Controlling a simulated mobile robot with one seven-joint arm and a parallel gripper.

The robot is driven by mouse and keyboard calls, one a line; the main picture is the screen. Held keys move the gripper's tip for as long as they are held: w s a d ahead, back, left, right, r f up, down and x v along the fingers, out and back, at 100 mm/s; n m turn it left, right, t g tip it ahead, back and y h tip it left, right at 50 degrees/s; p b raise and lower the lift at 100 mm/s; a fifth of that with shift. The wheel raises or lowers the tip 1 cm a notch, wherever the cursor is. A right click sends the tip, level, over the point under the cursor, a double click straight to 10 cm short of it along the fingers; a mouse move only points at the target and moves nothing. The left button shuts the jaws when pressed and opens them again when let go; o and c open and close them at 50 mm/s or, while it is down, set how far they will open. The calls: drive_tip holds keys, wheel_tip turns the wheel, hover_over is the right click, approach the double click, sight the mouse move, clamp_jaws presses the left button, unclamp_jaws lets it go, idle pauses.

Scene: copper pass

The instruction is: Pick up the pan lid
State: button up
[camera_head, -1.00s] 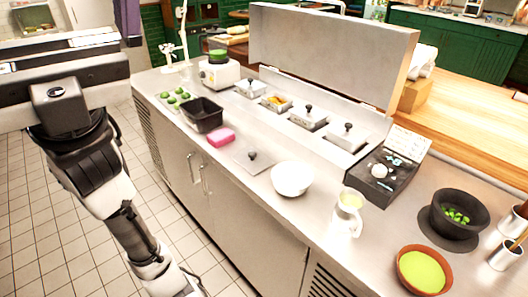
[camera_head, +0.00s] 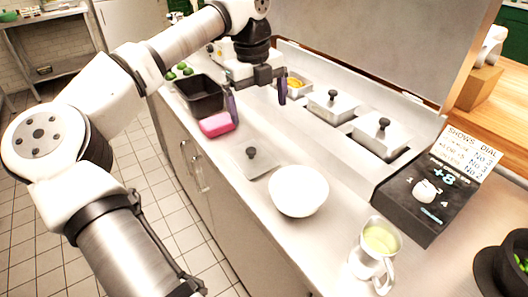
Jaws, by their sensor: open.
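A flat grey metal pan lid (camera_head: 262,165) with a black knob lies on the steel counter, between the pink sponge and the white bowl. My gripper (camera_head: 257,102) is open and empty, its two dark fingers pointing down. In the picture it hangs above and behind the lid, apart from it. Two more metal lids with black knobs (camera_head: 331,108) (camera_head: 383,135) sit on pans in the counter's rail.
A pink block (camera_head: 216,124) and a black tub (camera_head: 201,95) stand left of the lid. A white bowl (camera_head: 298,191) is close on its right. A cup (camera_head: 374,250) and a dial box (camera_head: 425,192) stand farther right. A raised steel cover (camera_head: 375,45) is behind.

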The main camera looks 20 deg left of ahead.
drive_tip(key=a+f, duration=0.1)
drive_tip(key=a, duration=0.2)
drive_tip(key=p, duration=0.1)
hover_over(251, 149)
drive_tip(key=shift+n+g+y, duration=0.3)
drive_tip(key=shift+n+y, duration=0.1)
wheel_tip(251, 149, down, 7)
drive_tip(key=shift+s+a+f, duration=0.1)
drive_tip(key=shift+s+a, duration=0.05)
drive_tip(key=shift+d+f+p, duration=0.2)
drive_tip(key=shift+f+p, duration=1)
drive_tip(key=shift+f, duration=1.75)
drive_tip(key=c, duration=0.9)
